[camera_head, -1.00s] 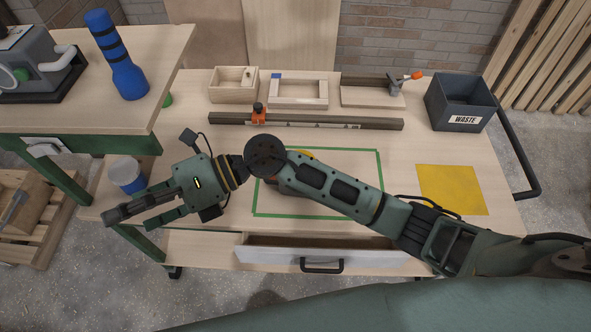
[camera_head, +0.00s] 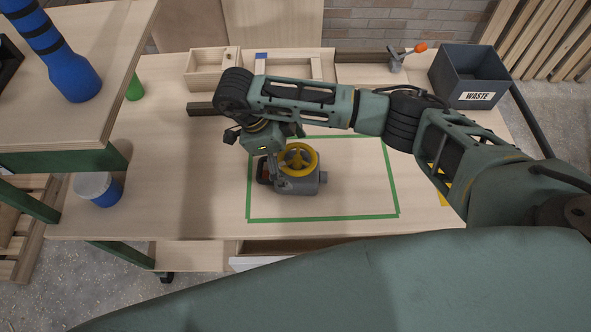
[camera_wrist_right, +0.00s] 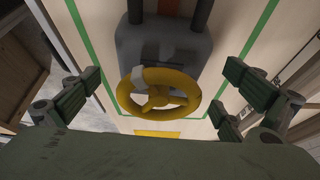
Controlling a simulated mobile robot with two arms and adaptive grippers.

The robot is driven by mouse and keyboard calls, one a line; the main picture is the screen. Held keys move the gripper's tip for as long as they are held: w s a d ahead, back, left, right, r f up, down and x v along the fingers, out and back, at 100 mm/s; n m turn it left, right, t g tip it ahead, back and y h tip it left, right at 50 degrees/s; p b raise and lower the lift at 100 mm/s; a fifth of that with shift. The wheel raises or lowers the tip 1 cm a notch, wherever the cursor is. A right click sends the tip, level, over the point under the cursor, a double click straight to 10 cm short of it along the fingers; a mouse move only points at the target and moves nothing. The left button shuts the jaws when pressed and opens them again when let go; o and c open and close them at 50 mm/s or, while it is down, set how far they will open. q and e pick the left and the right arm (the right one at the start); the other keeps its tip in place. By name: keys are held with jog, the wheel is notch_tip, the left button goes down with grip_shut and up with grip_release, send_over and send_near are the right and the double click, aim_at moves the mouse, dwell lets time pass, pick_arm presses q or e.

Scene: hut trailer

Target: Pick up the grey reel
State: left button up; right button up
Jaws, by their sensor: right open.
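The grey reel (camera_head: 300,187) has a squat grey body with a yellow spoked wheel on top. It stands inside the green taped rectangle (camera_head: 322,218) on the workbench. In the right wrist view the grey reel (camera_wrist_right: 160,53) is at the top centre, its yellow wheel showing between my finger pairs. My right gripper (camera_head: 275,181) points down over the reel's left side in the head view, and partly covers it. In the wrist view my right gripper (camera_wrist_right: 160,95) is open, with fingers apart on both sides and nothing held. My left gripper is not in view.
A grey waste bin (camera_head: 470,75) stands at the back right. A wooden box (camera_head: 209,70) and a wooden frame (camera_head: 290,66) stand along the back. A blue torch-like object (camera_head: 65,65) is on the raised bench at left. A blue tub (camera_head: 98,189) sits below it.

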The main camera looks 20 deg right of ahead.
jog(key=p+x, duration=0.1)
jog(key=x, duration=0.3)
jog(key=shift+f+p, duration=0.2)
jog(key=shift+p, duration=0.15)
jog(key=shift+f, duration=0.1)
jog(key=c, duration=0.8)
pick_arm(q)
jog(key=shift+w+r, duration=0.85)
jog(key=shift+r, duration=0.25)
pick_arm(e)
jog(key=c, duration=0.5)
